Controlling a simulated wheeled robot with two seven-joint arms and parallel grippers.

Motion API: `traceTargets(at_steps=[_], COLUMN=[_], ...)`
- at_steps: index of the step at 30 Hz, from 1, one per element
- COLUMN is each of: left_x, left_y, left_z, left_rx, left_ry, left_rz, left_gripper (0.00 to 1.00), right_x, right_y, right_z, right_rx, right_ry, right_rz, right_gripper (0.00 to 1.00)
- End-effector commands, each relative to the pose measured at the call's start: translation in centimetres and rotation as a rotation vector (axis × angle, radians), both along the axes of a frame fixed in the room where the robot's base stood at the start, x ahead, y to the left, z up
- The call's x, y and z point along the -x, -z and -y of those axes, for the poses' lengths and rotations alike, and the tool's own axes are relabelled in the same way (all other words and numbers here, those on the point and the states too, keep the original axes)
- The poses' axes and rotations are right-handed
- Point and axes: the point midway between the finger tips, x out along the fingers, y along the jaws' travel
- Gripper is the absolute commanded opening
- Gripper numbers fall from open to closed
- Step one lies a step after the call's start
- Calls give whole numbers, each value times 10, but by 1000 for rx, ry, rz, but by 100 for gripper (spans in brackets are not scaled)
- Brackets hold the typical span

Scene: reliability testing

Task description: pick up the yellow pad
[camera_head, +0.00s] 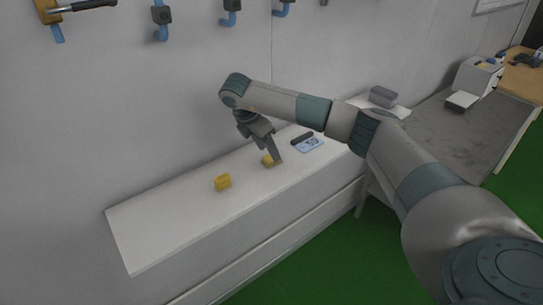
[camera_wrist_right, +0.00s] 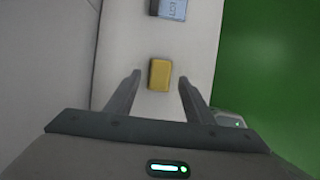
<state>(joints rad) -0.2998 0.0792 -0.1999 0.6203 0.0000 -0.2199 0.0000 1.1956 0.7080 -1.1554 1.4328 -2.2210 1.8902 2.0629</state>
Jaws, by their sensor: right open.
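A yellow block-like pad (camera_wrist_right: 160,74) lies on the white bench between the two fingers of my right gripper (camera_wrist_right: 159,77) in the right wrist view. The fingers are apart, with a gap on each side of the pad. In the head view my right gripper (camera_head: 273,156) points down at the bench and partly hides this yellow pad (camera_head: 266,160). My left gripper is not in view.
A dark object and a blue-faced device (camera_head: 309,145) lie on the white bench (camera_head: 150,218) right of the gripper. A wall stands behind it, with tools hung high. A grey table (camera_head: 440,125) is at right. The bench's left end is clear.

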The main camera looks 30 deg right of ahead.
Motion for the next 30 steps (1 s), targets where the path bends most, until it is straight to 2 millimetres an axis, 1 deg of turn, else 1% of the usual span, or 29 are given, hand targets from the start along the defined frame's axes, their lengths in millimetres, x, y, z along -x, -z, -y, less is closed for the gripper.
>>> traceTargets(at_steps=[1,3,6,9,22,23,24,27,30], left_x=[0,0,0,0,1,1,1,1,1], left_y=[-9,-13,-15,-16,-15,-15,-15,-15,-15], left_z=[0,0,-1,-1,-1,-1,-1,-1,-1], left_rx=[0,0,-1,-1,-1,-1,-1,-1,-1], left_ry=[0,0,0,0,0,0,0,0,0], left_rz=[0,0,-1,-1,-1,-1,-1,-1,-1], left_gripper=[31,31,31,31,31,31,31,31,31], right_x=[1,0,0,0,0,0,-1,0,0], right_y=[1,11,19,24,24,24,24,24,24], right_z=[3,6,9,11,10,10,10,10,10], right_rx=[0,0,0,0,0,0,0,0,0], right_ry=[1,3,3,2,2,2,2,2,2], right_rz=[-2,-2,-1,0,1,1,1,1,1], right_gripper=[48,48,48,48,48,44,34,12,12])
